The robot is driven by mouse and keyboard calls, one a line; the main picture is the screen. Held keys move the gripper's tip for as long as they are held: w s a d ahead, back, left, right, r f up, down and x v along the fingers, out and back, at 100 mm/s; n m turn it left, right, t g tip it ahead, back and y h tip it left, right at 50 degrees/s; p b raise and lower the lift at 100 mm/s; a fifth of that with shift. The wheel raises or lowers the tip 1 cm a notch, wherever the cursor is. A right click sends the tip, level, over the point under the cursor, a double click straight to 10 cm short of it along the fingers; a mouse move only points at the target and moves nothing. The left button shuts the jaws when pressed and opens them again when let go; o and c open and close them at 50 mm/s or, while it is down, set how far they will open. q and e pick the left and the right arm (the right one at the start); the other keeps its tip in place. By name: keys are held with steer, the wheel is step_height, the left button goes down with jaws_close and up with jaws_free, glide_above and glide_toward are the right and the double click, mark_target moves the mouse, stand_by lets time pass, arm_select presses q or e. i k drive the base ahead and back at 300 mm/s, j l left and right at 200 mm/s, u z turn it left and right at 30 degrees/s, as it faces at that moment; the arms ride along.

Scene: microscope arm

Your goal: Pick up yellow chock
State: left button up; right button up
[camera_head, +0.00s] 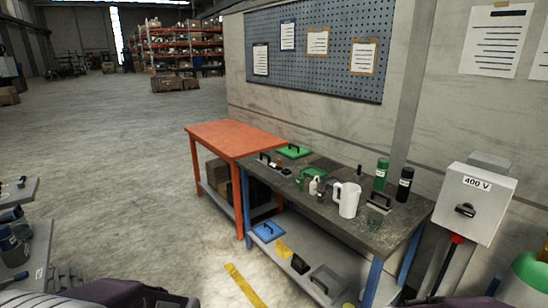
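A small yellow piece that looks like the chock (284,250) sits on the lower shelf of the grey workbench, between a blue flat item with a handle (268,231) and a black block (300,264). Its exact shape is too small to tell. Another bit of yellow (348,305) shows at the bottom edge, mostly cut off. Neither of my grippers is in view; only dark parts of my own body show along the bottom edge.
The grey workbench top (405,222) holds a white jug (346,200), green and black bottles and several small tools. An orange table (225,135) adjoins it. A 400 V box (477,203) is at right. Open floor (130,180) lies left; a yellow strip (245,286) marks it.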

mark_target(281, 249)
steer(key=i+j+u, duration=0.2)
steer(key=i+u, duration=0.2)
steer(key=i, duration=0.4)
steer(key=i+u, duration=0.45)
steer(key=i, duration=0.3)
steer(key=i+z, duration=0.25)
steer(key=i, duration=0.3)
steer(key=i+z, duration=0.2)
steer(key=i, duration=0.3)
steer(key=i+j+z, duration=0.25)
steer(key=i, duration=0.3)
steer(key=z, duration=0.1)
